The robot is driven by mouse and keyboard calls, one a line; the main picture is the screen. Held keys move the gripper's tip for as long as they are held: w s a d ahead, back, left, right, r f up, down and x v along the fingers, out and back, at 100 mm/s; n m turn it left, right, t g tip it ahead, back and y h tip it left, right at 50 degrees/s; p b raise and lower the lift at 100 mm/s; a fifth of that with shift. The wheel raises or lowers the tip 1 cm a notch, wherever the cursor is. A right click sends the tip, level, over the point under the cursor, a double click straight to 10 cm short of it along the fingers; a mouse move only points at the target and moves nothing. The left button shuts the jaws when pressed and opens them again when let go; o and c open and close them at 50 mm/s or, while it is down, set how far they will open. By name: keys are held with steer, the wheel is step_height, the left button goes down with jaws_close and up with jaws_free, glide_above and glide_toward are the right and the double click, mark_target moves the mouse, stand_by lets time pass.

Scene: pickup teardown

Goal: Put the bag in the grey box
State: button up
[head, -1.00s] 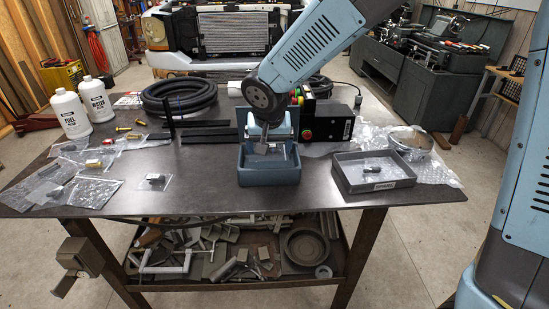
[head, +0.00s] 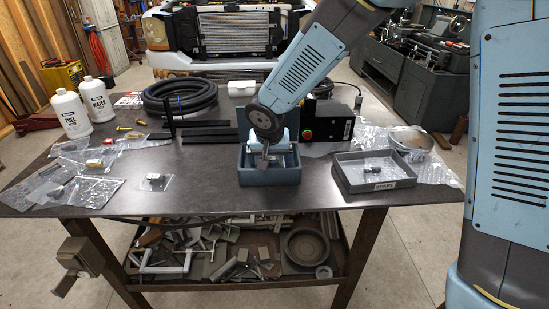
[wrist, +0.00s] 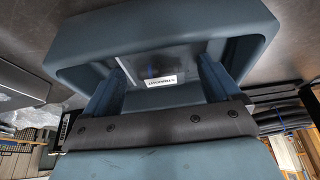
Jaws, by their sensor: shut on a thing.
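My gripper (head: 266,154) points down into an open blue-grey box (head: 270,176) near the table's front middle. In the wrist view its two fingers (wrist: 160,72) stand apart, with a clear bag (wrist: 146,70) with a white printed label between them. My gripper is shut on this bag, inside or just above the box (wrist: 65,62). The bag's contents and whether it touches the box floor cannot be told.
Several clear bags (head: 95,190) lie on the left of the table, one with a dark part (head: 155,181). Two white bottles (head: 70,115), a coiled black hose (head: 180,97) and a black control box (head: 330,122) stand behind. Bubble wrap (head: 435,170) lies right.

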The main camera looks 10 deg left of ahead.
steer(key=shift+s+f, duration=0.1)
steer(key=shift+f, duration=0.15)
steer(key=shift+s+d+f, duration=0.1)
steer(key=o, duration=0.6)
steer(key=shift+o, duration=0.7)
steer(key=shift+s+d+f, duration=0.1)
steer(key=shift+f, duration=0.1)
steer(key=shift+r, duration=0.6)
steer(key=a+v, duration=0.1)
steer(key=v, duration=1)
steer(key=shift+d+r, duration=0.4)
steer(key=shift+r, duration=0.1)
